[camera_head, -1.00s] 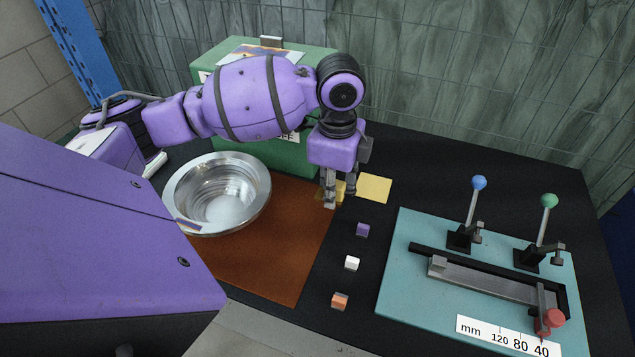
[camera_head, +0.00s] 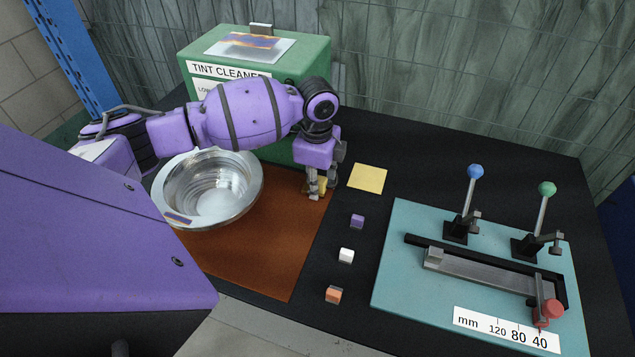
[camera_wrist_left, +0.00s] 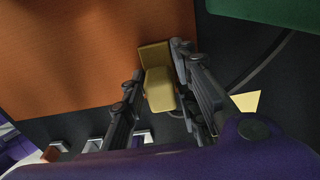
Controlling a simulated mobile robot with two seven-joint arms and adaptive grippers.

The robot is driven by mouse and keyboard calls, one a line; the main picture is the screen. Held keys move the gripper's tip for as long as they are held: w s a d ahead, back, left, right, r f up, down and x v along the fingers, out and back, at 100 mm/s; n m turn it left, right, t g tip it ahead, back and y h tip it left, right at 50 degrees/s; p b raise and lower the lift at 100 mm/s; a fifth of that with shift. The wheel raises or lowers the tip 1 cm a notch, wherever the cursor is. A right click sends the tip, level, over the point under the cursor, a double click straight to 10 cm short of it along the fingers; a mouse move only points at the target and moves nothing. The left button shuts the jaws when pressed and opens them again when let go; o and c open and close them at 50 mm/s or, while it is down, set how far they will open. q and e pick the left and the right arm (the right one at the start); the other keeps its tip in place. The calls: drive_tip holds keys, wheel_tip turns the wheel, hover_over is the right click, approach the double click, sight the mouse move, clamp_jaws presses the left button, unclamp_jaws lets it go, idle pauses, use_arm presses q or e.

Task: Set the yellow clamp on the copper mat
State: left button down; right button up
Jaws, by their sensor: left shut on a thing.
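My left gripper (camera_head: 319,191) is shut on the yellow clamp (camera_wrist_left: 159,83), with a finger on each side of it in the left wrist view. In the head view only a small part of the clamp (camera_head: 322,186) shows behind the fingers. The gripper is over the right part of the copper mat (camera_head: 262,265), near its right edge. In the wrist view the clamp's far end overlaps the mat (camera_wrist_left: 75,50). I cannot tell whether the clamp touches the mat. My right gripper is not in view.
A metal bowl (camera_head: 208,190) stands on the mat's left part. A green box (camera_head: 300,60) is behind. A yellow square (camera_head: 367,178) and purple (camera_head: 357,221), white (camera_head: 346,255) and orange (camera_head: 334,295) cubes lie to the right. A teal board (camera_head: 410,290) with levers is farther right.

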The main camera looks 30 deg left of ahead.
use_arm(q)
drive_tip(key=shift+f, duration=0.1)
drive_tip(key=c, duration=1.4)
unclamp_jaws()
drive_tip(key=shift+o, duration=0.2)
wheel_tip(320, 180, up, 12)
drive_tip(key=shift+p, duration=0.3)
